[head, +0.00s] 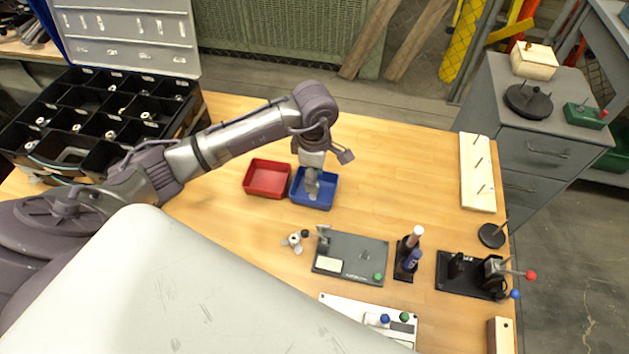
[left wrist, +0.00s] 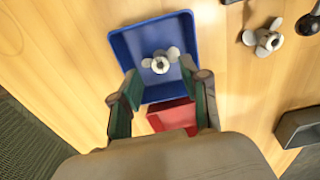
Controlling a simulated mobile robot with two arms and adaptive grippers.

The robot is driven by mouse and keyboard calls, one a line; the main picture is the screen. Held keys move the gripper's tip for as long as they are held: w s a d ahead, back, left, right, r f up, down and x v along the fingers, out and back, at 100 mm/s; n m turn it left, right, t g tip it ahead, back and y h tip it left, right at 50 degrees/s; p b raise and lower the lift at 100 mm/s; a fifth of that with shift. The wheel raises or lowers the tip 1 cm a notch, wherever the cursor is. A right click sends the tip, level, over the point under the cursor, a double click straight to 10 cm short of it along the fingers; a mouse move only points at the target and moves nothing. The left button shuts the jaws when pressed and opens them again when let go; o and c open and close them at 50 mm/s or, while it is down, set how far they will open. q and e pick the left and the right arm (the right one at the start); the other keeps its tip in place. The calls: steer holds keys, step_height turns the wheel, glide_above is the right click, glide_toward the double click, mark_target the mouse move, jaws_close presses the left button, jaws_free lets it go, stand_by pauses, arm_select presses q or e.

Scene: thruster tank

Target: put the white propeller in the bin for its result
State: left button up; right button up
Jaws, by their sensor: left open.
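A white propeller (left wrist: 161,62) shows in the left wrist view on the floor of the blue bin (left wrist: 122,42), apart from the open fingers. My left gripper (left wrist: 160,75) is open and empty, pointing down over that bin. In the head view, my left gripper (head: 312,190) hangs over the blue bin (head: 326,202) and hides the propeller. The red bin (head: 266,178) stands beside it on the left, with nothing visible inside. Another whitish propeller (head: 294,243) lies on the table, and it also shows in the left wrist view (left wrist: 264,38). My right gripper is not in view.
A small dark part (head: 305,234) lies beside the table propeller. A grey test plate (head: 349,258), a black stand (head: 406,260) and a black clamp fixture (head: 468,275) stand to the right. A black compartment case (head: 95,130) is at the left.

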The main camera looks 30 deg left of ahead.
arm_select(q)
step_height(320, 180, up, 9)
steer(key=b, duration=0.1)
stand_by(0.7)
